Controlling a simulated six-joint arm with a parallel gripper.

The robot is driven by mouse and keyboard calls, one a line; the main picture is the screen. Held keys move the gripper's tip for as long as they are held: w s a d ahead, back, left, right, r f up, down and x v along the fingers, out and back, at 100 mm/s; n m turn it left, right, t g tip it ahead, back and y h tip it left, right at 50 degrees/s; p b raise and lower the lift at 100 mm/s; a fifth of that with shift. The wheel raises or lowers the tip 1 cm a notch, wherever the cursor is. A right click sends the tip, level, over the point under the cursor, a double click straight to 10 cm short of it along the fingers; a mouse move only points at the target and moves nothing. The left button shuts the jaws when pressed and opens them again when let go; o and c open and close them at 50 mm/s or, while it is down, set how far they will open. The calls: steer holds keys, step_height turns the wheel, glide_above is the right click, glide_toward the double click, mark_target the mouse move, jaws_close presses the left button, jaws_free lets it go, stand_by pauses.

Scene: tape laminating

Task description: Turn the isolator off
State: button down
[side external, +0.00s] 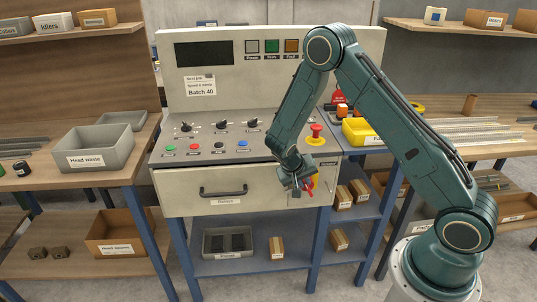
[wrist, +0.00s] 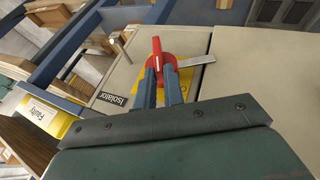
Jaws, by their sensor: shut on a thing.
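The isolator is a red rotary handle (wrist: 157,62) on a yellow plate (wrist: 186,78), set on the cream cabinet front beside a black "Isolator" label (wrist: 112,99). In the side external view the red handle (side external: 308,186) shows at the cabinet's right front, partly hidden by my gripper. My gripper (wrist: 163,78) has its two blue-grey fingers on either side of the handle's lower part and is shut on it. In the side external view my gripper (side external: 299,184) reaches down to the cabinet front. The handle's upper end points up in the wrist view.
A drawer with a dark handle (side external: 223,191) is left of the isolator. Above it is the control panel with knobs, buttons and a red emergency stop (side external: 316,134). A yellow bin (side external: 362,131) stands behind my arm. A grey metal strip (wrist: 196,60) sticks out beside the isolator.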

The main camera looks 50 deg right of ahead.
steer(key=shift+w+a+f+n+g+h, duration=0.25)
steer(key=shift+a+f+n+g+h, duration=0.15)
steer(key=shift+g+h, duration=0.55)
steer(key=shift+w+a+f+n+g+h, duration=0.15)
steer(key=shift+w+f+n+g+h, duration=0.3)
steer(key=shift+h, duration=0.65)
steer(key=shift+w+a+f+n+g+h, duration=0.15)
steer(key=shift+a+f+g+h, duration=0.25)
steer(key=shift+g+h, duration=0.65)
steer(key=shift+d+f, duration=0.1)
